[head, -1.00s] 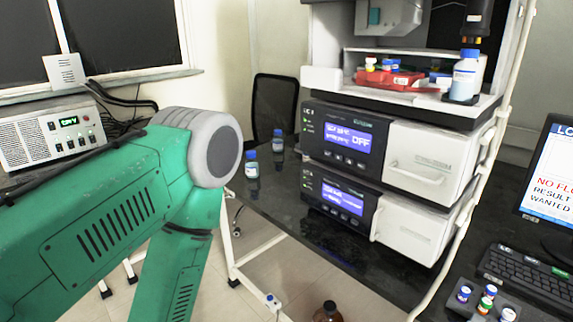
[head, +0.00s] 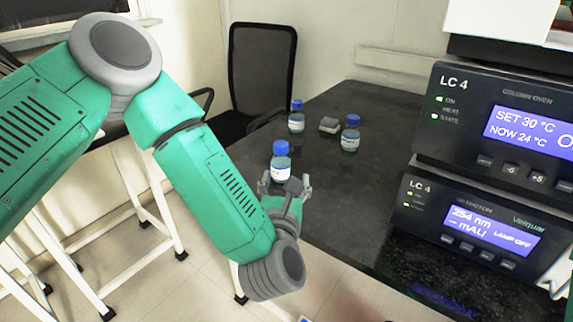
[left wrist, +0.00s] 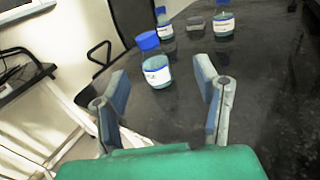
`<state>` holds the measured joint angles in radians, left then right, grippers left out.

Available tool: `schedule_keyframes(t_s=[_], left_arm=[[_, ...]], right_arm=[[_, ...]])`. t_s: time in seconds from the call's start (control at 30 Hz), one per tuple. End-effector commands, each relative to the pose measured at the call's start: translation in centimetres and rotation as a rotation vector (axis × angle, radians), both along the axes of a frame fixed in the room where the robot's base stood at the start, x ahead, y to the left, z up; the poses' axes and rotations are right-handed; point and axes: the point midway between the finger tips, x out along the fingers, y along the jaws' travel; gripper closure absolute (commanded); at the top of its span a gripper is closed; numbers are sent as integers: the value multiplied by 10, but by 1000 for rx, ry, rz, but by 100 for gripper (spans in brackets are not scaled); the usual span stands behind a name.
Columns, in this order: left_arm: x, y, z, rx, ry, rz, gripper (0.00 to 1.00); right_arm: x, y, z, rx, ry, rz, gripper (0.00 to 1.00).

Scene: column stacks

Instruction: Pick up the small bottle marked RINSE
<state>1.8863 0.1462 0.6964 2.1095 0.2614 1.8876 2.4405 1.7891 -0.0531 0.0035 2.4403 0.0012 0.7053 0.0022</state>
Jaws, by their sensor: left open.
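Three small blue-capped bottles with white labels stand upright on the dark bench, and the print on their labels is too small to read, so I cannot tell which is marked RINSE. The nearest bottle (head: 281,164) also shows in the left wrist view (left wrist: 156,68), ahead of and between my open fingers. The back left bottle (head: 296,118) and the right bottle (head: 350,135) stand farther off. My left gripper (head: 286,186) is open and empty at the bench edge, just short of the nearest bottle; its fingers show in the left wrist view (left wrist: 161,108). My right gripper is out of view.
A small grey block (head: 329,125) lies between the two farther bottles. Stacked LC 4 instruments (head: 470,220) stand at the right. A black mesh chair (head: 262,70) is behind the bench. The bench top (head: 350,200) between bottles and instruments is clear.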

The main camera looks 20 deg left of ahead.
Motion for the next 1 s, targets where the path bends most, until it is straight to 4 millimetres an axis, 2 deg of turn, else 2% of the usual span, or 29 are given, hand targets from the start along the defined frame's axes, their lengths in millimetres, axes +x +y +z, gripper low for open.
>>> schedule_keyframes(t_s=[0.17, 0.4, 0.7, 1.0], left_arm=[[22, 17, 5, -61, -34, 25, 44], [68, 26, 3, -59, -31, 23, 44], [93, 29, 3, -54, -28, 20, 44], [133, 43, -1, -57, -27, 20, 44]], right_arm=[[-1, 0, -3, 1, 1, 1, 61], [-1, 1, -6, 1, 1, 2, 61], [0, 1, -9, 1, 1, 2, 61], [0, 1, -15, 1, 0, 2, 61]])
